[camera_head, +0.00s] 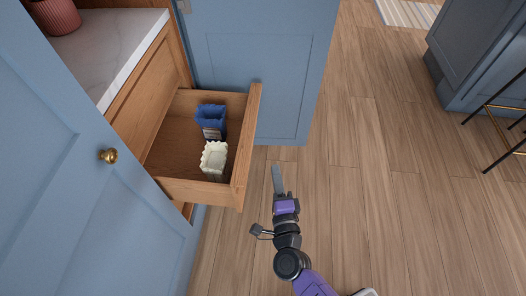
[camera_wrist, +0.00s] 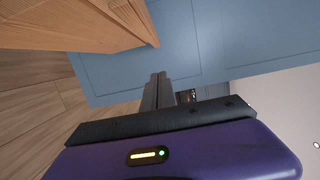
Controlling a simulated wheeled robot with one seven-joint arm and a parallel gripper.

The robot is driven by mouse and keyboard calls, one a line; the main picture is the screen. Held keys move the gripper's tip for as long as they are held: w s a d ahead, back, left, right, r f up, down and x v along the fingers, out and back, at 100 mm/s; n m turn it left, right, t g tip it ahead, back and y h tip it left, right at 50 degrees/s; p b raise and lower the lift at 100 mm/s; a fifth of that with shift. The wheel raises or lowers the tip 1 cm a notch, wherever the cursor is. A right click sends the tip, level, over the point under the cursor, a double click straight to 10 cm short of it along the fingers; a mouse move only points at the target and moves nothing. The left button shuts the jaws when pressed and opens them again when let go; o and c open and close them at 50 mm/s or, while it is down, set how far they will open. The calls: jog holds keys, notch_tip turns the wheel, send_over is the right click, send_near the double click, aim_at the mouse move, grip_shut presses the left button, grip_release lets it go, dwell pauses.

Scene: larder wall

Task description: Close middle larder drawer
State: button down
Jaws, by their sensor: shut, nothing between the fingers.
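A wooden larder drawer (camera_head: 246,150) stands pulled out from the cabinet in the head view. A blue packet (camera_head: 211,117) and a white packet (camera_head: 214,158) stand inside it. My gripper (camera_head: 277,172) is to the right of the drawer front, apart from it in the picture, with its fingers pointing away from me. The fingers are shut and empty. In the wrist view my gripper (camera_wrist: 156,85) is seen with its fingers together, and wooden drawer parts (camera_wrist: 80,28) show at the upper left. Whether this is the middle drawer cannot be told.
A blue door with a brass knob (camera_head: 108,156) stands open at the left. Another blue door (camera_head: 262,65) stands behind the drawer. A marble counter (camera_head: 98,52) with a pink pot (camera_head: 54,14) is above. Wooden floor (camera_head: 390,180) is clear at right, before a stool (camera_head: 492,108).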

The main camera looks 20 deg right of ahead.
jog(key=w, duration=1.1)
jog(key=shift+w+a+b, duration=0.2)
jog(key=shift+a+b, duration=0.2)
jog(key=shift+a, duration=0.1)
jog(key=w+a+b, duration=0.3)
jog(key=w+a, duration=0.2)
jog(key=a, duration=0.4)
jog(key=w+a+b, duration=0.3)
jog(key=w+a, duration=0.3)
jog(key=a, duration=0.4)
jog(key=shift+a, duration=0.15)
